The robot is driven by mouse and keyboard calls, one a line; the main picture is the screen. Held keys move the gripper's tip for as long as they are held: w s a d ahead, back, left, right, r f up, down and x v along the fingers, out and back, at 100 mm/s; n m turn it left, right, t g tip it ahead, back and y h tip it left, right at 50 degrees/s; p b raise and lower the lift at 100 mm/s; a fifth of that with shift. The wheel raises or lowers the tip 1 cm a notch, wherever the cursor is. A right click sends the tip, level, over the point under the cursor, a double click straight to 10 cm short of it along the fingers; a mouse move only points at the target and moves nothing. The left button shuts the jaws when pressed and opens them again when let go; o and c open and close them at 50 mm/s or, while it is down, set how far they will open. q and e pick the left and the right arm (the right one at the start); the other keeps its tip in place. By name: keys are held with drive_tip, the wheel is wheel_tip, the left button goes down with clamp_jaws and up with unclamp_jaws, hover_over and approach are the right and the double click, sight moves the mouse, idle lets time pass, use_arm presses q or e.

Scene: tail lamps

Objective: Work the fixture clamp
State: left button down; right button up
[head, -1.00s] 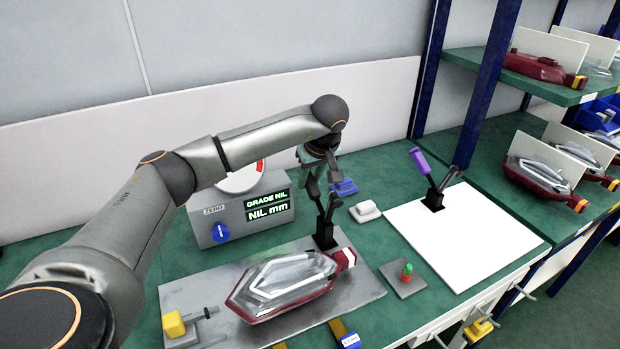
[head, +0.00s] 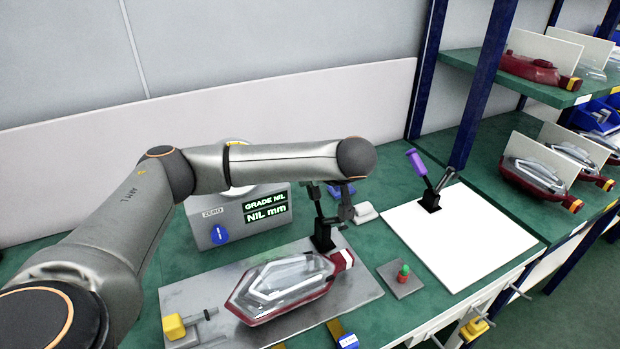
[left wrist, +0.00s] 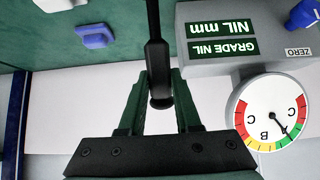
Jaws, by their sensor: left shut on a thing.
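The fixture clamp (head: 323,236) is a black toggle clamp at the back right of a grey metal plate (head: 360,285). A red and clear tail lamp (head: 283,285) lies on that plate in front of it. My left gripper (head: 336,192) is at the clamp's upper part, largely hidden behind my own forearm in the head view. In the left wrist view its green fingers (left wrist: 158,92) are on both sides of a black clamp lever (left wrist: 154,30), shut on it. The lever's rounded end shows between them. My right gripper is not in view.
A gauge box (head: 237,217) with a dial stands behind the plate. A purple-handled clamp (head: 417,162) stands on a white board (head: 470,225) to the right. A small block with a red and green button (head: 403,275) lies between. Shelves with lamps (head: 540,175) are at right.

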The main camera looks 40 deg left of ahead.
use_arm(q)
drive_tip(key=shift+s+d+r+t+y, duration=0.2)
drive_tip(key=shift+d+r+t+y, duration=0.15)
drive_tip(key=shift+d+y, duration=0.3)
drive_tip(key=shift+s+y, duration=0.15)
drive_tip(key=shift+y, duration=0.3)
drive_tip(key=c, duration=0.9)
unclamp_jaws()
drive_tip(key=shift+d, duration=0.1)
drive_tip(key=shift+r, duration=0.1)
